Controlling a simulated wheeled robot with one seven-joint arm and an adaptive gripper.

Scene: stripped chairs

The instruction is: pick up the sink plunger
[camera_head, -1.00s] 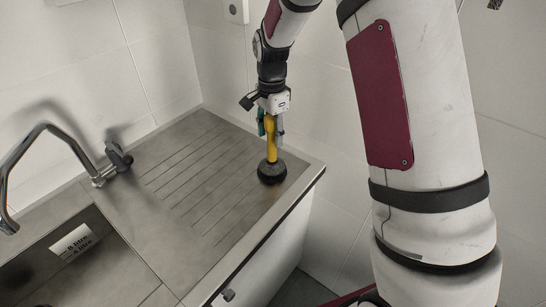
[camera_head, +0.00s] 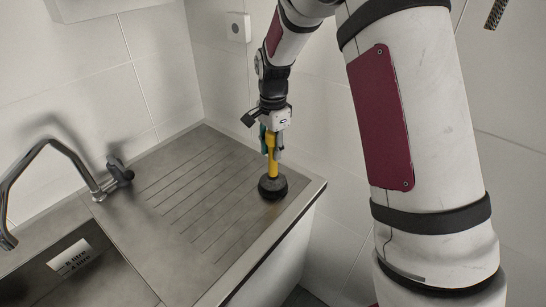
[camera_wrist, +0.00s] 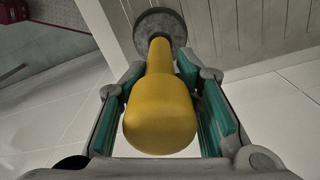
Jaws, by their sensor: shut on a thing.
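The sink plunger has a yellow handle and a dark round cup (camera_head: 272,187). It stands upright at the right part of the metal draining board (camera_head: 190,205), near its right edge. I cannot tell whether the cup touches the board or is just above it. My gripper (camera_head: 271,147) points down and is shut on the yellow handle. In the wrist view the handle (camera_wrist: 160,115) lies between the green finger pads of my gripper (camera_wrist: 162,78), with the grey cup (camera_wrist: 160,24) beyond. The inner contact faces are partly hidden by the handle.
A tap (camera_head: 60,148) and a sink basin (camera_head: 75,268) with a white label are to the left. Tiled walls stand close behind and to the right of the counter. The ridged middle of the draining board is clear.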

